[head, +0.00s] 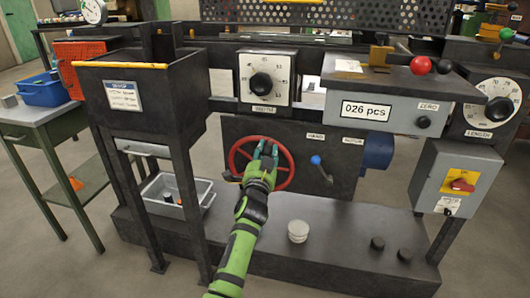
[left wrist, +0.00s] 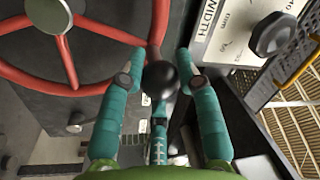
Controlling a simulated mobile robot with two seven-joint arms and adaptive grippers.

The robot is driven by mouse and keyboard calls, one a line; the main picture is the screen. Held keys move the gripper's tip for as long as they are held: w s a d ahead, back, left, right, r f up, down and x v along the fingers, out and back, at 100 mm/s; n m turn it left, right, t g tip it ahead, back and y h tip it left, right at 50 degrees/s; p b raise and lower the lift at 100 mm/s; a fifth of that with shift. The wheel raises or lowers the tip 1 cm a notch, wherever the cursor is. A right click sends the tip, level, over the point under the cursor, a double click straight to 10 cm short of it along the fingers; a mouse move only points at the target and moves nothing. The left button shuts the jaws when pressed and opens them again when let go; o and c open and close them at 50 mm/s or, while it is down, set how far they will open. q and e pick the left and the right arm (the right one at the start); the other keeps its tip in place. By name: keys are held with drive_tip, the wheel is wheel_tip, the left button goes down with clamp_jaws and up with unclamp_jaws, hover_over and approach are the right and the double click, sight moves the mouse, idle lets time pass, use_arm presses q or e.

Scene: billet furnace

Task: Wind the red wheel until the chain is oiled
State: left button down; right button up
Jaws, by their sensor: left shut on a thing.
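The red wheel (head: 233,158) stands upright on the dark front panel of the machine, below the width dial. My left arm reaches to it, and my left gripper (head: 264,150) is at the upper part of the wheel. In the left wrist view the wheel's red rim (left wrist: 108,34) and spokes fill the upper left. A round black knob (left wrist: 160,80) at the rim sits between the teal fingers of my left gripper (left wrist: 160,92), which is closed around it. The chain cannot be made out in either view. My right gripper is not in view.
A blue-tipped lever (head: 316,161) stands right of the wheel. Above are the width dial (head: 262,82) and the counter box (head: 400,99). A grey bin (head: 176,195) is at lower left.

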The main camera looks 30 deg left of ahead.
use_arm(q)
drive_tip(key=c, duration=1.3)
unclamp_jaws()
drive_tip(key=shift+w+d+r, duration=0.1)
drive_tip(key=shift+d+r, duration=0.2)
drive_tip(key=shift+r, duration=0.1)
drive_tip(key=o, duration=0.4)
drive_tip(key=shift+w+f, duration=0.1)
drive_tip(key=shift+f, duration=0.05)
drive_tip(key=shift+o, duration=0.2)
drive_tip(key=shift+f, duration=0.1)
drive_tip(key=shift+a+f, duration=0.1)
drive_tip(key=shift+s+f, duration=0.1)
drive_tip(key=shift+s, duration=0.35)
drive_tip(key=v, duration=1.1)
drive_tip(key=shift+s, duration=0.1)
